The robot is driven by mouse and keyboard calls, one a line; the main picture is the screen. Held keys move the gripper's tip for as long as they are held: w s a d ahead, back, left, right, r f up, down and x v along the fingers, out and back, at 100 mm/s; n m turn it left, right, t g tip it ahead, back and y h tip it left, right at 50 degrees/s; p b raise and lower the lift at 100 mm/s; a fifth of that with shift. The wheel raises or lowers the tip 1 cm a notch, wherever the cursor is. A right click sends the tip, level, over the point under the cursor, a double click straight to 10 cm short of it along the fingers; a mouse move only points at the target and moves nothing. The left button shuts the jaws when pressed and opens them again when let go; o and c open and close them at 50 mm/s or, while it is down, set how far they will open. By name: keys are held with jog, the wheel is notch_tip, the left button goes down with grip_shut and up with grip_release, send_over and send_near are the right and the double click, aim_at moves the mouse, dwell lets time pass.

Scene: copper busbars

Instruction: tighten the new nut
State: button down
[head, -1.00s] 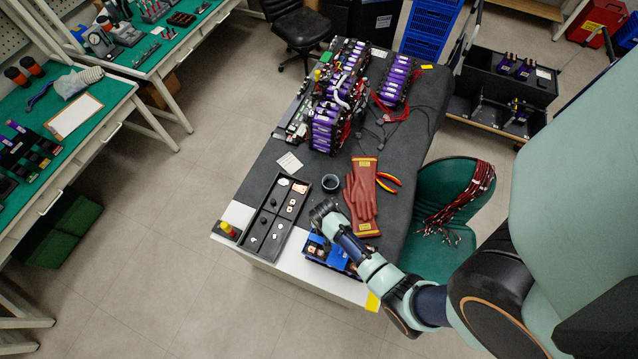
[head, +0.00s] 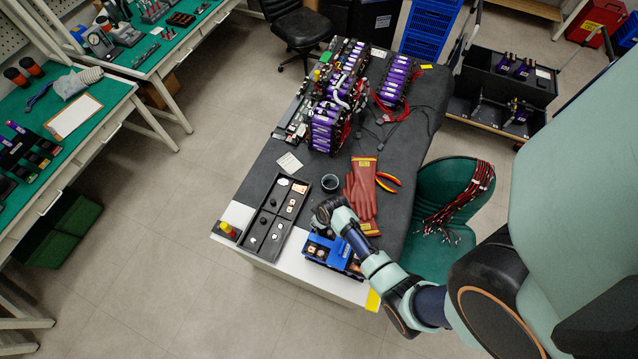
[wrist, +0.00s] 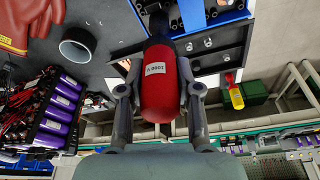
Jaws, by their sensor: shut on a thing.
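My gripper (wrist: 160,88) is shut on a red-handled insulated tool (wrist: 159,80) marked 1000 V. The handle lies between both fingers, and its dark far end (wrist: 159,22) reaches toward the blue fixture (wrist: 195,14). In the head view the blue fixture (head: 322,252) sits at the table's front edge, with copper-coloured parts in it. My wrist hangs just above and behind it, and the held tool is hidden there. I cannot make out the new nut or whether the tool touches it.
A black compartment tray (head: 270,222) with small parts lies left of the fixture. Purple battery modules (head: 330,125) fill the table's far end. A yellow-and-red object (head: 228,229) stands at the left edge.

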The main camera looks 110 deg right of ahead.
jog(key=n+t, duration=0.1)
jog(key=n, duration=0.3)
jog(key=shift+n+y, duration=0.3)
jog(key=shift+y, duration=0.1)
jog(key=n, duration=0.2)
jog(key=n+y, duration=0.1)
jog(key=n, duration=0.1)
jog(key=shift+w+a+n+t, duration=0.15)
jog(key=shift+n+t, duration=0.15)
jog(key=shift+n, duration=0.1)
jog(key=n, duration=0.2)
jog(key=n+y+b, duration=0.1)
jog(key=n, duration=0.2)
jog(key=shift+a+f+n+y, duration=0.1)
jog(key=shift+n+y, duration=0.2)
jog(key=n, duration=0.3)
jog(key=shift+a+n+y+b, duration=0.15)
jog(key=shift+n+y+b, duration=0.15)
jog(key=shift+y+b, duration=0.1)
jog(key=shift+r+m+p, duration=0.35)
jog(key=shift+m+p, duration=0.3)
jog(key=shift+m, duration=0.45)
jog(key=shift+f+m+h, duration=0.2)
jog(key=shift+m+h, duration=0.1)
jog(key=shift+m, duration=0.2)
notch_tip(320, 180, up, 2)
jog(key=shift+r+p, duration=0.2)
jog(key=shift+p, duration=0.15)
jog(key=shift+r, duration=1.8)
